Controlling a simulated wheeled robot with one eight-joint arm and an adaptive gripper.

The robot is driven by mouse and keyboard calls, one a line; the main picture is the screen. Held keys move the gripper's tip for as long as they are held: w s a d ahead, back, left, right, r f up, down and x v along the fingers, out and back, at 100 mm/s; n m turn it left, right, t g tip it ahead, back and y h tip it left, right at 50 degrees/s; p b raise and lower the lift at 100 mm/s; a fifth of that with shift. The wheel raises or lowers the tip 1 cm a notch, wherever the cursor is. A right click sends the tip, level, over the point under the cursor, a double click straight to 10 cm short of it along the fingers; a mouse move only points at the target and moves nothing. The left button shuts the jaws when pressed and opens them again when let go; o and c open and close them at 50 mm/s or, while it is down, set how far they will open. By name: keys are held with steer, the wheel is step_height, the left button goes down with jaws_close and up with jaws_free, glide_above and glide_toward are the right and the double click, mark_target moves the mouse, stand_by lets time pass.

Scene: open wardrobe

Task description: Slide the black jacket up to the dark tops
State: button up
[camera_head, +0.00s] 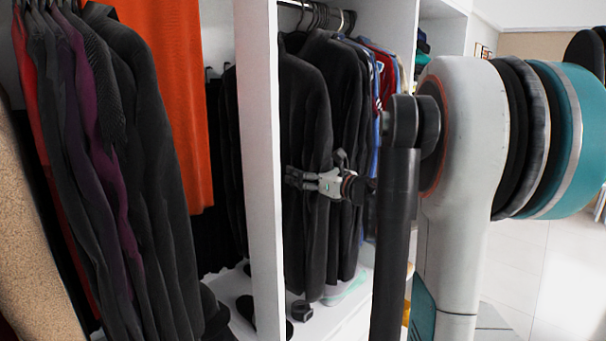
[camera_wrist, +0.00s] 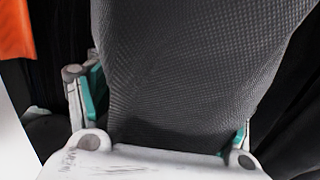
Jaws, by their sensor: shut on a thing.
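The black jacket (camera_head: 300,105) hangs in the right-hand wardrobe section, just right of the white upright panel. My gripper (camera_head: 300,178) is at its sleeve, about mid-height. In the wrist view, my gripper (camera_wrist: 163,108) has a teal-padded finger on each side of dark grey woven cloth of the jacket (camera_wrist: 190,65) and is shut on it. The fingertips are partly hidden by the cloth. Other dark tops (camera_head: 345,80) hang close behind and to the right of the jacket. No clear gap shows between them.
The white upright panel (camera_head: 262,150) stands close left of the jacket. Left of it hang an orange garment (camera_head: 178,90) and several dark and purple tops (camera_head: 140,130). Red and blue clothes (camera_head: 385,75) hang further right. Small dark items (camera_head: 301,310) lie on the wardrobe floor.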

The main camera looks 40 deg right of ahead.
steer(key=o, duration=1.8)
steer(key=shift+d, duration=0.2)
steer(key=s, duration=1.2)
steer(key=shift+d, duration=0.3)
steer(key=shift+f, duration=0.1)
